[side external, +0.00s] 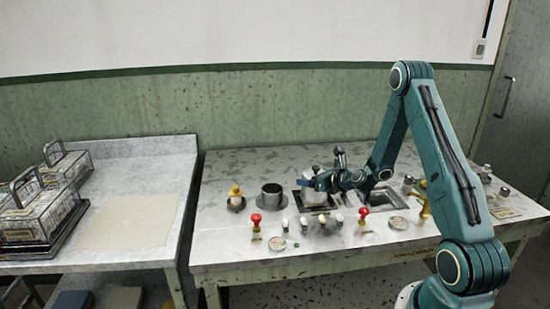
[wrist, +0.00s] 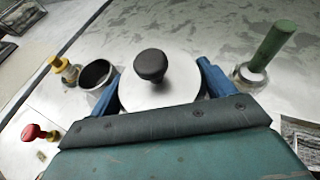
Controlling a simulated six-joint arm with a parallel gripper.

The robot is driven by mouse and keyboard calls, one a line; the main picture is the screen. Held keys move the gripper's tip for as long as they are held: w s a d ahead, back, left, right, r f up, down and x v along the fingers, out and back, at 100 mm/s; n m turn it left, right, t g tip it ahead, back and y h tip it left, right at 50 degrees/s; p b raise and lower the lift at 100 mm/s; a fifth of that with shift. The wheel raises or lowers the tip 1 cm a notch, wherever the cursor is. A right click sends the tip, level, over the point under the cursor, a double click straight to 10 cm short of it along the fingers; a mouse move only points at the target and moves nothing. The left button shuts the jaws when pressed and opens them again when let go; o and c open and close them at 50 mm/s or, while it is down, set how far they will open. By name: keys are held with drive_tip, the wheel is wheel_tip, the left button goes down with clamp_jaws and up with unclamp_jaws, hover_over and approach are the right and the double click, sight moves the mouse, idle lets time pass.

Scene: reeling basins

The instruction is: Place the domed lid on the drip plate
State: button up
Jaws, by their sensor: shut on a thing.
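The domed lid (wrist: 178,90) is a pale round disc with a black knob (wrist: 151,65) on top, seen from above in the wrist view. My gripper (wrist: 159,86) has its blue fingers on either side of the lid and is shut on it. In the side view my gripper (side external: 308,183) is over the left basin, with a pale round body (side external: 314,197) just below it. The lid is hard to make out there, and I cannot tell its height above what lies below. I cannot tell which thing is the drip plate.
A dark open pot (side external: 271,196) and a yellow-topped piece (side external: 235,199) stand to the left. A green-handled tool (wrist: 270,48) stands close on the right. Red-knobbed valves (side external: 256,222) and small pieces line the front. The right basin (side external: 400,200) is partly behind my arm.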

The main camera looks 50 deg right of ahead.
drive_tip(key=shift+f, duration=0.5)
drive_tip(key=shift+f, duration=0.15)
drive_tip(key=o, duration=0.9)
drive_tip(key=shift+o, duration=0.2)
drive_tip(key=shift+s+r, duration=0.3)
drive_tip(key=shift+s, duration=0.1)
drive_tip(key=v, duration=1.1)
drive_tip(key=shift+a, duration=0.1)
